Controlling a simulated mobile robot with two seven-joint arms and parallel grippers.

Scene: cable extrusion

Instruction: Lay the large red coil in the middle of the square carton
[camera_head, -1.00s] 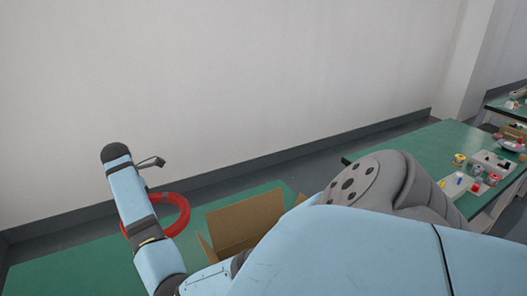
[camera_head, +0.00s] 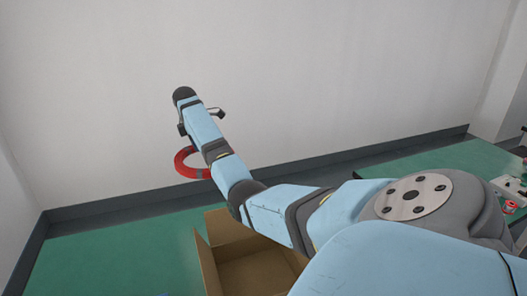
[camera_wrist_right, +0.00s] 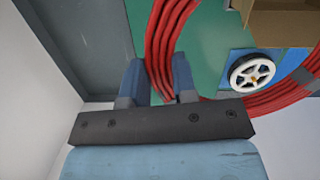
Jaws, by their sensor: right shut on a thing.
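The large red coil (camera_head: 182,160) hangs in the air in the head view, partly hidden behind my right forearm, left of and above the carton. In the right wrist view, the coil's strands (camera_wrist_right: 163,40) pass between the two fingers of my right gripper (camera_wrist_right: 157,85), which is shut on them. A corner of the carton (camera_wrist_right: 285,22) also shows at the wrist view's top right. My left gripper is not in view.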

